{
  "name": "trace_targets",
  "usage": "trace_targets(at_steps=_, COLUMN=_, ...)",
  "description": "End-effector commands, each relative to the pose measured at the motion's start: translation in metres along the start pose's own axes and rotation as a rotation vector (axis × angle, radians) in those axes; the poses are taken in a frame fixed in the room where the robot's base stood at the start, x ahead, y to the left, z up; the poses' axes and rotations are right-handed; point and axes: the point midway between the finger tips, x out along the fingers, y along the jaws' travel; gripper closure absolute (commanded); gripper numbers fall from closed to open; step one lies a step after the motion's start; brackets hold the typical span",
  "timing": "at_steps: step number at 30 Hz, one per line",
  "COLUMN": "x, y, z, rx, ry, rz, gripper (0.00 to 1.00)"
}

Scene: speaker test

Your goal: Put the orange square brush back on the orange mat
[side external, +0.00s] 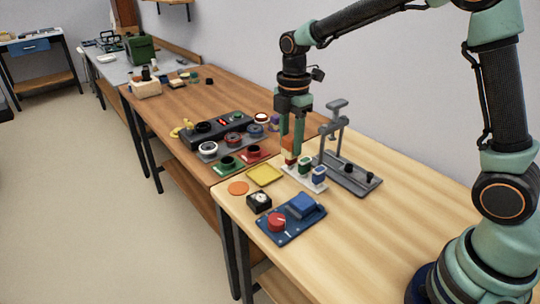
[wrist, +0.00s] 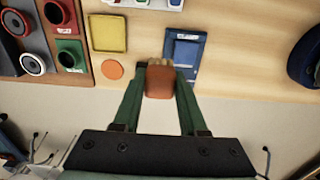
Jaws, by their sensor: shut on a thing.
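The orange brush (side external: 290,150) is held between the green fingers of my gripper (side external: 292,138), just above or at the far end of a white rack (side external: 318,188). I cannot tell whether it touches the rack. The orange mat (side external: 238,188) is a small, round, bare disc at the table's left edge. It also shows in the wrist view (wrist: 112,69), left of the brush.
A yellow square mat (side external: 264,173) lies between the orange mat and the rack. The rack holds a green block (side external: 304,165) and a blue block (side external: 319,172). A grey stand (side external: 350,178) is close right. A black gauge (side external: 259,202) and blue panel (side external: 291,220) are in front.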

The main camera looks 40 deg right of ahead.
Motion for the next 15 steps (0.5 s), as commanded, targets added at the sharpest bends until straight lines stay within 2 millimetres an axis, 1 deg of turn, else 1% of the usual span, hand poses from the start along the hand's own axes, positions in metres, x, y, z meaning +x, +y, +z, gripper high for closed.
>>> trace_targets(at_steps=1, x=-0.004, y=0.013, z=-0.005, rx=-0.002, ry=0.000, rz=0.002, gripper=1.00)
trace_targets(at_steps=6, x=-0.018, y=0.045, z=-0.018, rx=-0.002, ry=0.000, rz=0.000, gripper=1.00)
trace_targets(at_steps=15, x=-0.039, y=0.090, z=-0.045, rx=-0.002, ry=0.000, rz=-0.001, gripper=1.00)
